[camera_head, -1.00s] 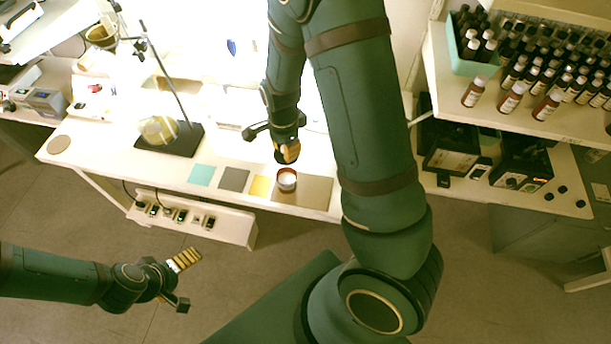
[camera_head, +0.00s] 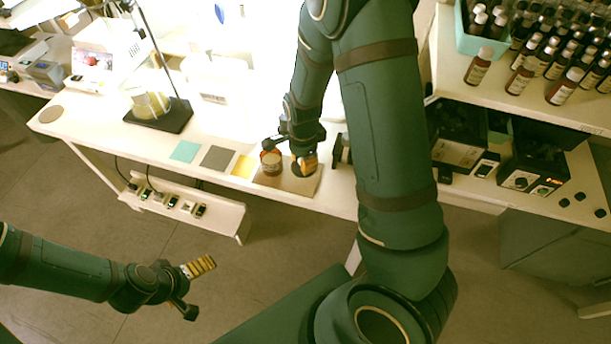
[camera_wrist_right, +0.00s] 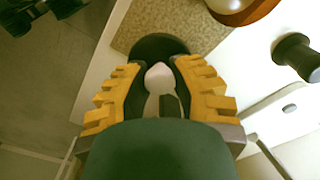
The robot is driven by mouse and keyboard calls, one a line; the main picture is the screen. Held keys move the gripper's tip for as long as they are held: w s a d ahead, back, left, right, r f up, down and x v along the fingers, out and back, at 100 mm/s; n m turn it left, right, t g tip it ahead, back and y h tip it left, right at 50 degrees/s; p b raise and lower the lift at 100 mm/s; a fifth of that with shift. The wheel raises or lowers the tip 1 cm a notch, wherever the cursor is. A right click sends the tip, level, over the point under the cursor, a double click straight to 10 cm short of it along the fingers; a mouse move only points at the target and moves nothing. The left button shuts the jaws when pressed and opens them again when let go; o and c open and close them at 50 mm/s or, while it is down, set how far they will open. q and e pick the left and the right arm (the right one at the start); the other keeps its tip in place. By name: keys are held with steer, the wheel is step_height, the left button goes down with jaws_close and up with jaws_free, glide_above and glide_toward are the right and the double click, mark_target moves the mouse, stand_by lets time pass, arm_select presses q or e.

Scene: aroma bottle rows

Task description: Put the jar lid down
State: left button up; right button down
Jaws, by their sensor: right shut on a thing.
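The dark round jar lid (camera_wrist_right: 160,42) is between the yellow fingers of my right gripper (camera_wrist_right: 160,78) in the right wrist view. In the head view, my right gripper (camera_head: 306,164) points down over the beige mat, with the dark lid (camera_head: 295,169) at its tips. Whether the lid touches the mat is unclear. The open amber jar (camera_head: 271,163) stands upright on the mat, left of this gripper. Part of it shows in the right wrist view (camera_wrist_right: 243,10). My left gripper (camera_head: 199,267) is empty, away from the bench over the floor; its finger gap is unclear.
The beige mat (camera_head: 301,186) lies near the bench's front edge, with yellow (camera_head: 243,167), grey (camera_head: 217,157) and teal (camera_head: 185,151) squares to its left. A stand with a dark base (camera_head: 160,118) is farther left. Several brown bottles (camera_head: 478,67) fill the right shelf.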

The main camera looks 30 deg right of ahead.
steer(key=shift+f+b, duration=0.65)
steer(key=shift+f, duration=1.7)
steer(key=shift+f, duration=0.2)
steer(key=c, duration=0.9)
jaws_free()
steer(key=shift+o, duration=0.2)
